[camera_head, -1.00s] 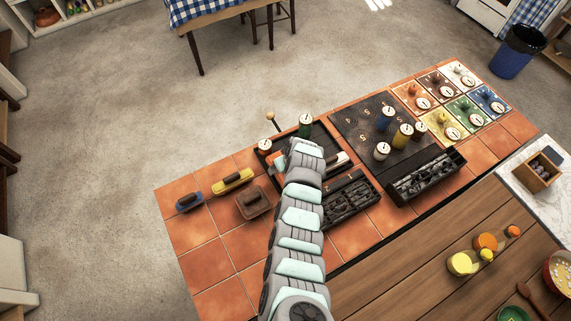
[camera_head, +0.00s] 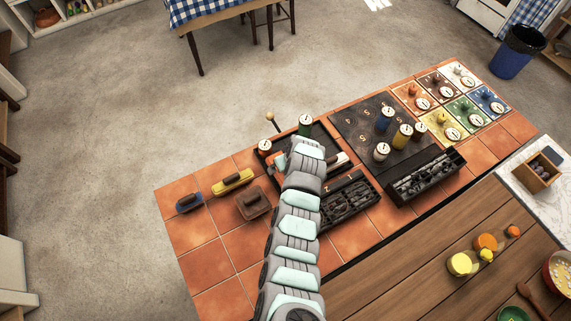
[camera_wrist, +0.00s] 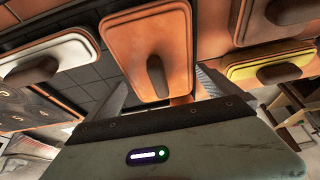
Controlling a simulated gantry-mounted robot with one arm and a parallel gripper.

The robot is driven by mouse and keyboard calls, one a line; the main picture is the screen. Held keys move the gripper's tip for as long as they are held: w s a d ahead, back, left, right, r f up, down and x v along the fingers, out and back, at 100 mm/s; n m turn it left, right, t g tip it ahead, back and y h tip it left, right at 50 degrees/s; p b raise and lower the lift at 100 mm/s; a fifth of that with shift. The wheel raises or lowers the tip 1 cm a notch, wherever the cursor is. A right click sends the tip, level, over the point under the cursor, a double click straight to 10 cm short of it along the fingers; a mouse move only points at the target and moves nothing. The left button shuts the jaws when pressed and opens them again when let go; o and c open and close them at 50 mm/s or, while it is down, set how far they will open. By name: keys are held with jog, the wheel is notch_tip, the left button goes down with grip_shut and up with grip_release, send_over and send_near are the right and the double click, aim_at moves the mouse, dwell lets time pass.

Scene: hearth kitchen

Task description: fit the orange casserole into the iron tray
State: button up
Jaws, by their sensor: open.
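The orange casserole (camera_wrist: 135,45) shows from above in the wrist view, a rounded rectangle with a dark handle. It lies at or over the right part of the dark, gridded iron tray (camera_wrist: 95,88); I cannot tell whether it is seated. My gripper (camera_wrist: 160,78) is open, with a finger on either side of the casserole's handle and a gap to both. In the head view the tray (camera_head: 324,134) lies on the terracotta tiles.
A white lidded dish (camera_wrist: 55,55) is at the tray's left part in the wrist view. A brown dish (camera_head: 253,204), a yellow dish (camera_head: 232,181) and a blue dish (camera_head: 189,202) stand left of my arm. Small canisters (camera_head: 305,125) stand near the tray's far edge.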

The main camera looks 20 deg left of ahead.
jog(key=v, duration=1)
jog(key=shift+b, duration=0.4)
jog(key=shift+f, duration=0.1)
